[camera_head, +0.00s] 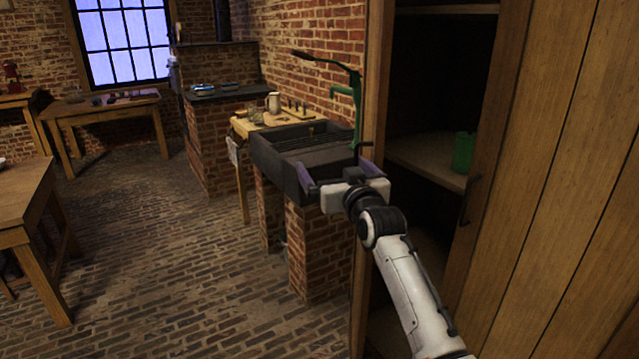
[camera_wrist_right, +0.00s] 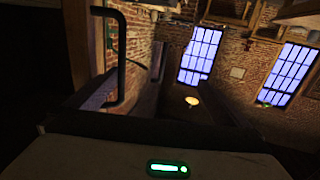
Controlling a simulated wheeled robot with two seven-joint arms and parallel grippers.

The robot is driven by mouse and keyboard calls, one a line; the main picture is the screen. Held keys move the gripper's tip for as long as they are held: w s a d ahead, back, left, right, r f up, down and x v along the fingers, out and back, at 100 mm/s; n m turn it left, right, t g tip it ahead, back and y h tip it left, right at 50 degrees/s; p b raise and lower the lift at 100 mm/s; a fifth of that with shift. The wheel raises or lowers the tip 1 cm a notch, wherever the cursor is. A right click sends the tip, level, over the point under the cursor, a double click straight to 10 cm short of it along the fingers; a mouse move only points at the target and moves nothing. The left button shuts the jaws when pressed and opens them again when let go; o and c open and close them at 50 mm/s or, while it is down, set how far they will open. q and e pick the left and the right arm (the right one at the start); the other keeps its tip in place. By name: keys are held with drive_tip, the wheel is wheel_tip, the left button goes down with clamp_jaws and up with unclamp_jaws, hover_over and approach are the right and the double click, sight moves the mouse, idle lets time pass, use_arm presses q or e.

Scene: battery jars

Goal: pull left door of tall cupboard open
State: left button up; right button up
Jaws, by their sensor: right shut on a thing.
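The tall cupboard's left door (camera_head: 374,70) stands swung open and is seen nearly edge-on in the head view. The cupboard's inside is exposed, with a shelf (camera_head: 428,163) and a green canister (camera_head: 463,152). My right gripper (camera_head: 337,170) is at the door's outer side. In the right wrist view, the door's dark bar handle (camera_wrist_right: 121,55) is at the left, with one finger reaching into its loop. The fingers look spread, and the contact itself is dark; the right gripper is shut on the handle. My left gripper is not in view.
The closed right door (camera_head: 565,190) has its own dark handle (camera_head: 470,200). A dark sink (camera_head: 300,160) on brick supports stands just beyond my right gripper. A wooden table (camera_head: 22,200) is at the left, with open brick floor (camera_head: 190,270) between.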

drive_tip(key=shift+g, duration=0.5)
drive_tip(key=s+a+f, duration=0.3)
drive_tip(key=shift+f, duration=0.2)
drive_tip(key=s, duration=0.1)
drive_tip(key=s+r, duration=0.2)
drive_tip(key=shift+s+a+r, duration=0.1)
drive_tip(key=shift+s+a, duration=0.1)
drive_tip(key=shift+a, duration=0.1)
drive_tip(key=c, duration=1.7)
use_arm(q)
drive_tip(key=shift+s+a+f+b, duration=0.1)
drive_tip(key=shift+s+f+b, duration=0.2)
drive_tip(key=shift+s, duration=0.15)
use_arm(e)
drive_tip(key=v, duration=1)
drive_tip(key=shift+d+f, duration=0.2)
drive_tip(key=shift+d, duration=0.1)
drive_tip(key=shift+c, duration=0.5)
